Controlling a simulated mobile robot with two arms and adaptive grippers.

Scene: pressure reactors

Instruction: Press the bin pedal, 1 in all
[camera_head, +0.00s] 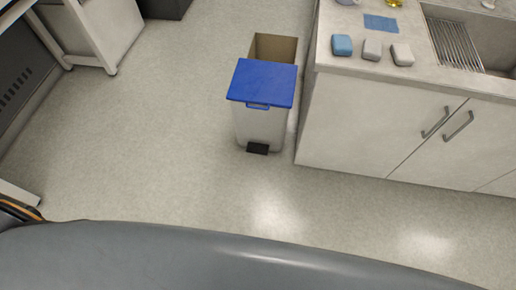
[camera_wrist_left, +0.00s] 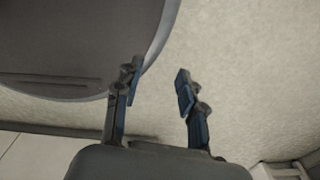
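The bin (camera_head: 258,122) is a white pedal bin with a blue lid (camera_head: 262,82), standing upright on the floor beside the counter in the head view. The lid looks closed. Its black pedal (camera_head: 257,149) sticks out at the foot of the bin's front and is unobstructed. My left gripper (camera_wrist_left: 158,83) shows in the left wrist view with its two blue-padded fingers apart and nothing between them. Bare floor lies beyond it, and the bin is not in that view. Neither gripper shows clearly in the head view, and my right gripper is not in view.
An open brown box (camera_head: 274,48) stands behind the bin. A white counter (camera_head: 375,130) with a sink (camera_head: 468,45) and several small blocks is to its right. A white table frame (camera_head: 95,35) is at the upper left. The floor (camera_head: 160,150) before the bin is clear.

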